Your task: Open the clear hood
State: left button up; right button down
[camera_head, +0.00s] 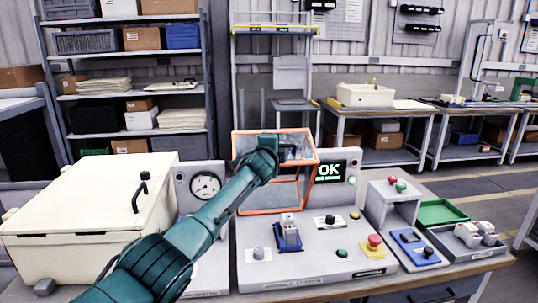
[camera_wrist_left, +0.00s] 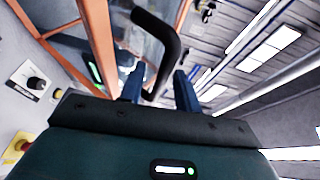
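The clear hood (camera_head: 272,211), an orange-framed box with see-through panels, stands at the back of the grey workstation. I cannot tell whether its lid is fully down. My left gripper (camera_head: 285,152) is at the hood's upper part, and my teal arm hides part of the hood's left side. In the left wrist view, the hood's orange frame (camera_wrist_left: 98,38) and a curved black handle (camera_wrist_left: 171,50) are close in front. My left gripper's blue fingers (camera_wrist_left: 158,92) are spread apart, with the handle's lower end between them. I see no grip on it. My right gripper is not in view.
A cream-lidded box (camera_head: 80,200) with a black handle stands left of my arm, near a pressure gauge (camera_head: 205,185). A lit OK display (camera_head: 329,171) is right of the hood. A red button (camera_head: 375,241), a blue device (camera_head: 288,235) and a green tray (camera_head: 440,213) are nearby.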

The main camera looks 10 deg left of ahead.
pick_arm(q)
jog(key=s+a+r, duration=0.1)
jog(key=s, duration=1.1)
jog(key=shift+s+a+p, duration=0.15)
jog(key=shift+s+p, duration=0.15)
jog(key=shift+p, duration=0.05)
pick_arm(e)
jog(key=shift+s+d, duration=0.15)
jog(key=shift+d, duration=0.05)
